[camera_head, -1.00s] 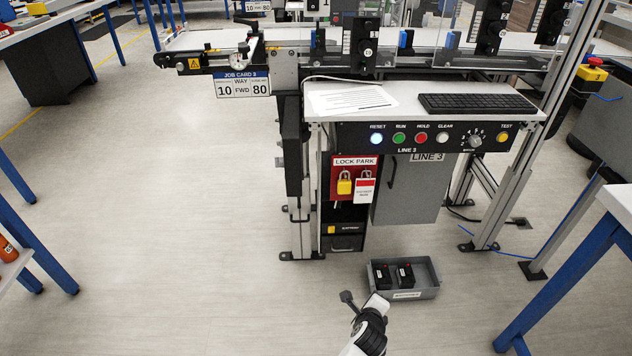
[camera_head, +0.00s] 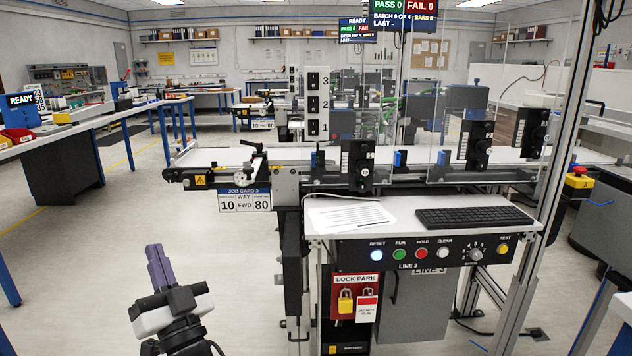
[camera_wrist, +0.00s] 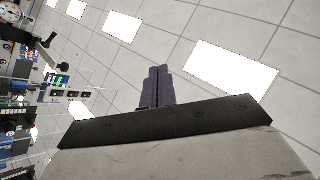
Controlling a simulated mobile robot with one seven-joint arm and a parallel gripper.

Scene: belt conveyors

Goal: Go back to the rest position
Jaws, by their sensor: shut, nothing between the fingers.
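My gripper (camera_head: 160,267) is at the lower left of the head view, pointing up, with its two purple fingers together and nothing between them. It stands over open floor, to the left of the line 3 station and apart from it. In the wrist view the closed fingers (camera_wrist: 155,85) point toward the ceiling. The conveyor (camera_head: 222,158) of line 3 and its control panel (camera_head: 440,250) are to the right of my gripper.
A lock park board (camera_head: 341,312) with a yellow padlock hangs under the panel. A paper sheet (camera_head: 350,216) and a keyboard (camera_head: 478,217) lie on the shelf. A long bench (camera_head: 108,119) stands at the left. The floor (camera_head: 90,240) between bench and station is clear.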

